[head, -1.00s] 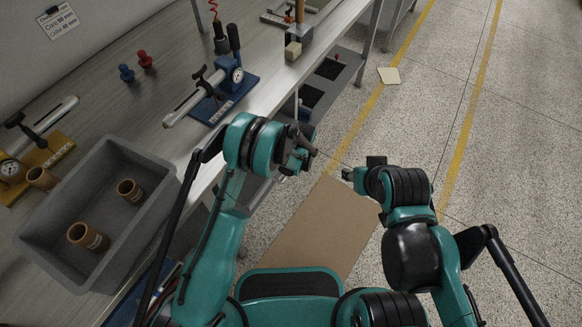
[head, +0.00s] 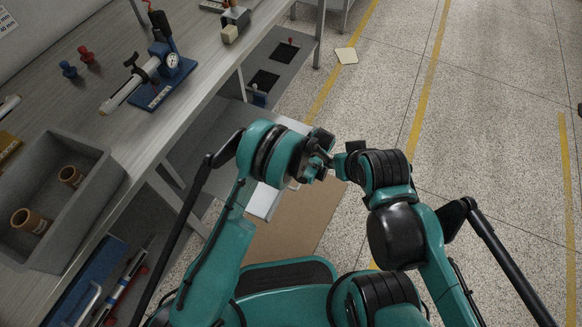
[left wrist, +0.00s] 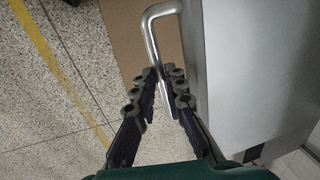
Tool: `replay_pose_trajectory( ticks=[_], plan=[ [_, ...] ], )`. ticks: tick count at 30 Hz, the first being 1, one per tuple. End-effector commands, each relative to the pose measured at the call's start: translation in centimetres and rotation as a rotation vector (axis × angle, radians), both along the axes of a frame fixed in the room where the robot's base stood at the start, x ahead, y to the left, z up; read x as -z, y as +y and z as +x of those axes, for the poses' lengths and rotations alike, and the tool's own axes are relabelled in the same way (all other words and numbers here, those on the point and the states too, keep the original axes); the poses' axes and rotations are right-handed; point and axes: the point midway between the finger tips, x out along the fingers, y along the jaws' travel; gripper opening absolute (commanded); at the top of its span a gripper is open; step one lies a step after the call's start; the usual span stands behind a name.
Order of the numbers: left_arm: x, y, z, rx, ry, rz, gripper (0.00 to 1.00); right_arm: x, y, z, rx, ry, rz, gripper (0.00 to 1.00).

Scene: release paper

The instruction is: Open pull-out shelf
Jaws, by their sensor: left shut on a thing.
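The pull-out shelf (head: 263,199) shows in the head view as a pale panel sticking out from under the bench, partly hidden by my left arm. In the left wrist view its grey front (left wrist: 242,75) fills the right side, with a silver bar handle (left wrist: 160,14) on it. My left gripper (left wrist: 166,74) is shut on this handle, one finger on each side of the bar. In the head view my left gripper (head: 326,152) hides the handle. My right gripper (head: 343,162) is beside it, and its fingers are too unclear to read.
The workbench (head: 100,45) runs along the left, with a grey bin (head: 100,185) holding brown cylinders and a blue-based gauge device (head: 150,88). A brown mat (head: 300,220) lies on the floor below the grippers. The speckled floor on the right is clear.

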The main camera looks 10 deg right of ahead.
Motion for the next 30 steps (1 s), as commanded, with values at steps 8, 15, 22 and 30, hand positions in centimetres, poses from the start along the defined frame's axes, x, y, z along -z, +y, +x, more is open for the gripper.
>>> replay_pose_trajectory(
  ticks=[8, 15, 22, 30],
  plan=[
    [0.0, -2.1, -1.4, 0.001, 0.001, 0.001, 0.00, 0.0, 0.0, 0.0, 0.000, 0.000, 0.000, 0.40],
    [0.0, -2.2, -1.5, 0.000, 0.000, 0.000, 0.00, 0.0, 0.0, 0.0, 0.000, 0.000, 0.000, 0.40],
    [0.0, -2.2, -1.5, 0.000, 0.000, 0.000, 0.32, 0.0, 0.0, 0.0, 0.000, 0.000, 0.000, 0.40],
    [0.0, -2.2, -1.4, 0.000, 0.000, 0.000, 0.33, 0.0, 0.0, 0.0, 0.000, 0.000, 0.000, 0.40]
  ],
)
